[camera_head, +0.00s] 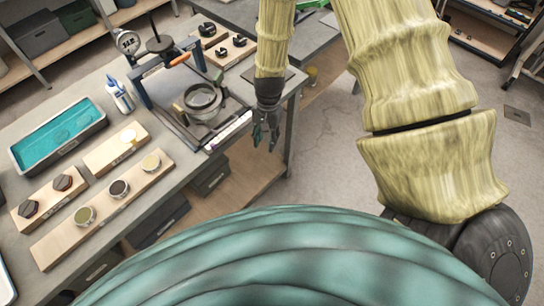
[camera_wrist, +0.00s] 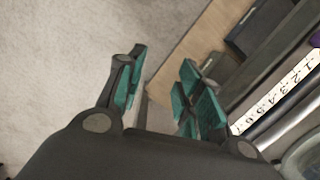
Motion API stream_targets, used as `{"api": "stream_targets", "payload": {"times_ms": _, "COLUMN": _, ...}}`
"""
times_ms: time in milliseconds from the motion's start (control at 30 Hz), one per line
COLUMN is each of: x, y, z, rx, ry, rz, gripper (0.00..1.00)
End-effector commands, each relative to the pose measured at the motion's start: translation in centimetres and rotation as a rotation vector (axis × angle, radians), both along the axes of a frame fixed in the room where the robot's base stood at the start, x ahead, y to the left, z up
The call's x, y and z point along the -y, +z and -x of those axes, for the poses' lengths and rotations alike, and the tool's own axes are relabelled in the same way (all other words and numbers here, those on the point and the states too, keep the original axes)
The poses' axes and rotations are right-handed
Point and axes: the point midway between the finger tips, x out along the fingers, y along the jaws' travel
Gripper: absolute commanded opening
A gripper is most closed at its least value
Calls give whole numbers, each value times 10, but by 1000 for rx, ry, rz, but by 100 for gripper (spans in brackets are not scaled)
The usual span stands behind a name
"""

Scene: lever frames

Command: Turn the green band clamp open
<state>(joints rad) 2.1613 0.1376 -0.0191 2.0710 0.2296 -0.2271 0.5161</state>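My gripper (camera_head: 266,141) hangs just off the right edge of the workbench, to the right of a metal frame fixture. It points down, with its fingers apart and nothing between them; the wrist view also shows the open fingers (camera_wrist: 160,80). I cannot make out a green band clamp for certain. A small bright green thing (camera_head: 312,4) shows at the top edge on a far table, partly cut off. The frame fixture (camera_head: 207,100) on the bench holds a round pot and has an orange-handled lever (camera_head: 180,60) beside it.
The workbench (camera_head: 190,178) carries a teal-filled tray (camera_head: 58,136), a white bottle (camera_head: 119,94), a dial gauge (camera_head: 127,42) and wooden boards with small round parts. A numbered scale (camera_wrist: 275,96) lies close to the gripper. Open floor (camera_head: 335,135) is to the right.

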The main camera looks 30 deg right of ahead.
Motion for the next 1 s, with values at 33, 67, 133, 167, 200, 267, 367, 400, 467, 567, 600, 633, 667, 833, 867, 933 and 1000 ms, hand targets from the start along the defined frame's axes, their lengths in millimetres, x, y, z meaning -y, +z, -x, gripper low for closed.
{"api": "stream_targets", "payload": {"times_ms": 33, "x": 0, "y": -8, "z": 6, "rx": 0, "ry": 14, "rz": 5, "gripper": 36}}
{"api": "stream_targets", "payload": {"times_ms": 67, "x": 0, "y": -12, "z": 8, "rx": 2, "ry": 22, "rz": 7, "gripper": 36}}
{"api": "stream_targets", "payload": {"times_ms": 133, "x": 1, "y": -19, "z": 15, "rx": 6, "ry": 44, "rz": 14, "gripper": 36}}
{"api": "stream_targets", "payload": {"times_ms": 167, "x": 1, "y": -23, "z": 18, "rx": 8, "ry": 52, "rz": 17, "gripper": 36}}
{"api": "stream_targets", "payload": {"times_ms": 200, "x": 1, "y": -27, "z": 22, "rx": 8, "ry": 61, "rz": 20, "gripper": 36}}
{"api": "stream_targets", "payload": {"times_ms": 267, "x": 1, "y": -32, "z": 26, "rx": 13, "ry": 76, "rz": 24, "gripper": 36}}
{"api": "stream_targets", "payload": {"times_ms": 367, "x": 1, "y": -39, "z": 32, "rx": 18, "ry": 98, "rz": 31, "gripper": 36}}
{"api": "stream_targets", "payload": {"times_ms": 400, "x": 1, "y": -41, "z": 34, "rx": 20, "ry": 104, "rz": 32, "gripper": 36}}
{"api": "stream_targets", "payload": {"times_ms": 467, "x": 2, "y": -44, "z": 37, "rx": 20, "ry": 112, "rz": 34, "gripper": 36}}
{"api": "stream_targets", "payload": {"times_ms": 567, "x": 2, "y": -46, "z": 39, "rx": 23, "ry": 120, "rz": 36, "gripper": 36}}
{"api": "stream_targets", "payload": {"times_ms": 600, "x": 2, "y": -46, "z": 39, "rx": 23, "ry": 122, "rz": 36, "gripper": 36}}
{"api": "stream_targets", "payload": {"times_ms": 633, "x": 2, "y": -47, "z": 40, "rx": 24, "ry": 123, "rz": 37, "gripper": 36}}
{"api": "stream_targets", "payload": {"times_ms": 667, "x": 2, "y": -47, "z": 40, "rx": 24, "ry": 124, "rz": 37, "gripper": 36}}
{"api": "stream_targets", "payload": {"times_ms": 833, "x": 2, "y": -47, "z": 40, "rx": 24, "ry": 123, "rz": 37, "gripper": 36}}
{"api": "stream_targets", "payload": {"times_ms": 867, "x": 2, "y": -47, "z": 40, "rx": 24, "ry": 123, "rz": 37, "gripper": 36}}
{"api": "stream_targets", "payload": {"times_ms": 933, "x": 2, "y": -46, "z": 38, "rx": 25, "ry": 123, "rz": 36, "gripper": 36}}
{"api": "stream_targets", "payload": {"times_ms": 1000, "x": 1, "y": -41, "z": 30, "rx": 29, "ry": 123, "rz": 37, "gripper": 36}}
